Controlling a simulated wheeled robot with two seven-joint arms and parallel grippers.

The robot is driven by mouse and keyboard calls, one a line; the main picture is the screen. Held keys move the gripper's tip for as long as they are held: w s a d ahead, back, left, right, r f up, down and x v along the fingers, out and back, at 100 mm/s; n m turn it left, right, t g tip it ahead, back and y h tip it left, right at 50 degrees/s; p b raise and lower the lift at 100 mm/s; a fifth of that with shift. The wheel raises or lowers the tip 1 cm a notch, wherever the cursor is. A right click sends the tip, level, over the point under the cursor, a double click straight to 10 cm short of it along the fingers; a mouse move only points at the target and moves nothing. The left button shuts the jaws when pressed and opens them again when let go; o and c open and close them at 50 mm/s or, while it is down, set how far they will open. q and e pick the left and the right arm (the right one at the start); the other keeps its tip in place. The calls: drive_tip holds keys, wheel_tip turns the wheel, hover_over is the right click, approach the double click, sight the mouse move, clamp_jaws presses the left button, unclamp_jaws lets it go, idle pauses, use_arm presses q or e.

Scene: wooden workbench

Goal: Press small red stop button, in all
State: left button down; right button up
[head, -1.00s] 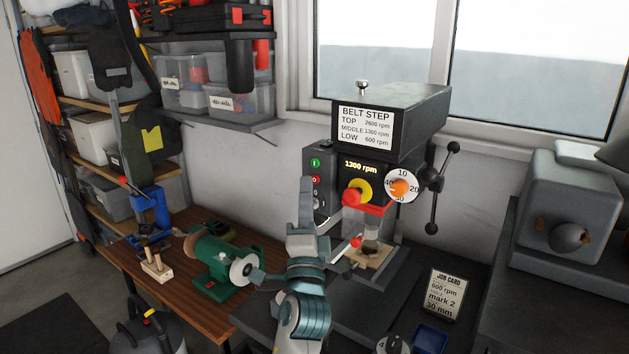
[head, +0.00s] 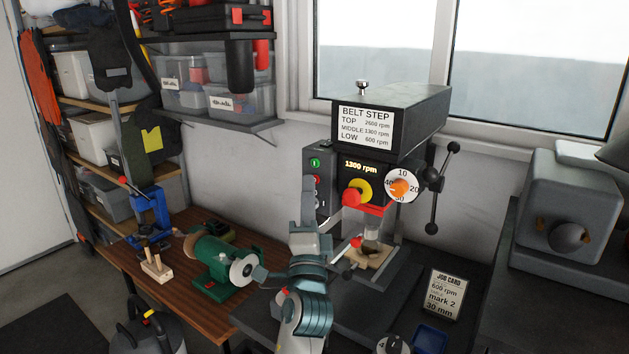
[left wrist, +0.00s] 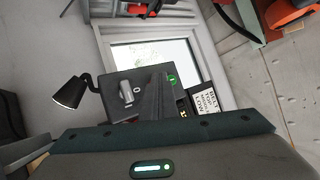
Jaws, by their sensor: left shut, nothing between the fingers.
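The small red stop button (head: 316,180) is on the dark switch panel (head: 324,200) at the left side of the drill press. It sits below a green button (head: 315,162) and above a grey toggle. My left gripper (head: 308,196) is shut and empty, with its fingers pointing up just below and left of the red button in the head view. I cannot tell the gap in depth. In the left wrist view the green button (left wrist: 171,79) and the grey toggle (left wrist: 126,92) show, but I cannot make out the red button. My right gripper is not in view.
A big red and yellow knob (head: 356,194) and an orange dial (head: 400,188) stand right of the panel. The display reads 1300 rpm. A green bench grinder (head: 213,262) is left of my arm. A job card (head: 443,293) stands at the right.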

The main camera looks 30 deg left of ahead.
use_arm(q)
drive_tip(key=shift+w, duration=0.15)
idle(0.5)
drive_tip(key=shift+s+p, duration=0.3)
drive_tip(key=shift+s, duration=0.5)
drive_tip(key=s, duration=0.2)
drive_tip(key=s+p, duration=0.1)
drive_tip(key=s, duration=0.2)
drive_tip(key=shift+a, duration=0.2)
idle(0.9)
